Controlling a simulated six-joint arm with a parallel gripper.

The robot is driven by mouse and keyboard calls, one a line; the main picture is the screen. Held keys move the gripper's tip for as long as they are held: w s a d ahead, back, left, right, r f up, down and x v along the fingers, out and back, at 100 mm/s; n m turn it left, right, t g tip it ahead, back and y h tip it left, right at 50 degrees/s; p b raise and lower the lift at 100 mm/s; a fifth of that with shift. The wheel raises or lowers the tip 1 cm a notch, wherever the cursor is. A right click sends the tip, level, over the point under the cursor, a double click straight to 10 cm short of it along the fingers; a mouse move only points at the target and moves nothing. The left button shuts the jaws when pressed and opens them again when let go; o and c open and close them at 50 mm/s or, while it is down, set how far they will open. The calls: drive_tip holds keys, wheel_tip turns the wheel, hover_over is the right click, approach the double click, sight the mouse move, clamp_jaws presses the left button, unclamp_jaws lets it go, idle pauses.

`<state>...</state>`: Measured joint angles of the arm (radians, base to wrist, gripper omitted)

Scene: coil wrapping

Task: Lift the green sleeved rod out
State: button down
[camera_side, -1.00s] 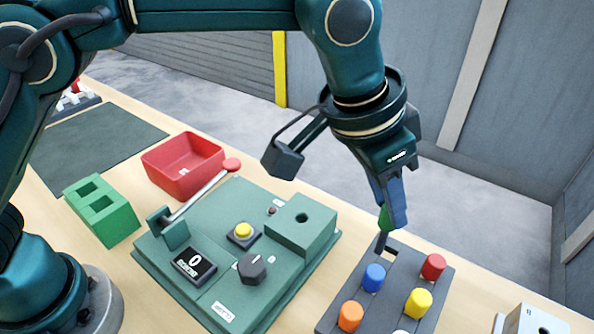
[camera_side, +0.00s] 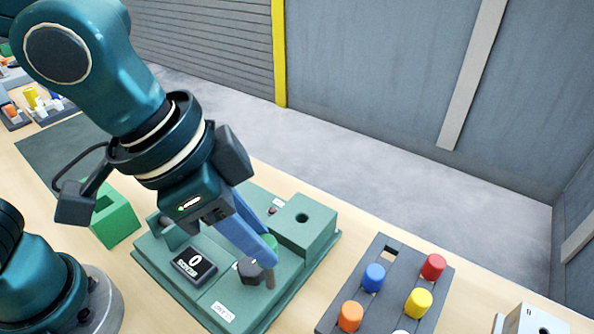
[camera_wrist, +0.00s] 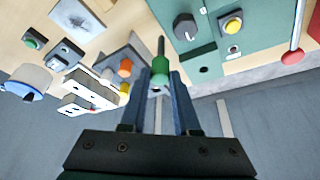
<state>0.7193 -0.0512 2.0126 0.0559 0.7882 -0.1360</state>
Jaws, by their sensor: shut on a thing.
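My gripper (camera_side: 258,248) is shut on the green sleeved rod. The green sleeve (camera_side: 271,243) is between the fingertips, and the grey rod end (camera_side: 270,278) points down, in front of the green machine (camera_side: 290,270) in the side view. In the wrist view my gripper (camera_wrist: 160,82) holds the sleeve (camera_wrist: 160,66), with the dark rod (camera_wrist: 161,46) extending away from it. The rod is clear of the rack (camera_side: 332,322), whose back left slot (camera_side: 390,253) is empty.
The rack holds blue (camera_side: 374,277), red (camera_side: 433,266), yellow (camera_side: 418,302) and orange (camera_side: 350,316) pegs. A green two-hole block (camera_side: 115,220) stands at left.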

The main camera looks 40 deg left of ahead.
drive_tip(key=s+a, duration=0.8)
drive_tip(key=s, duration=0.4)
drive_tip(key=shift+a, duration=0.25)
drive_tip(key=shift+r, duration=0.25)
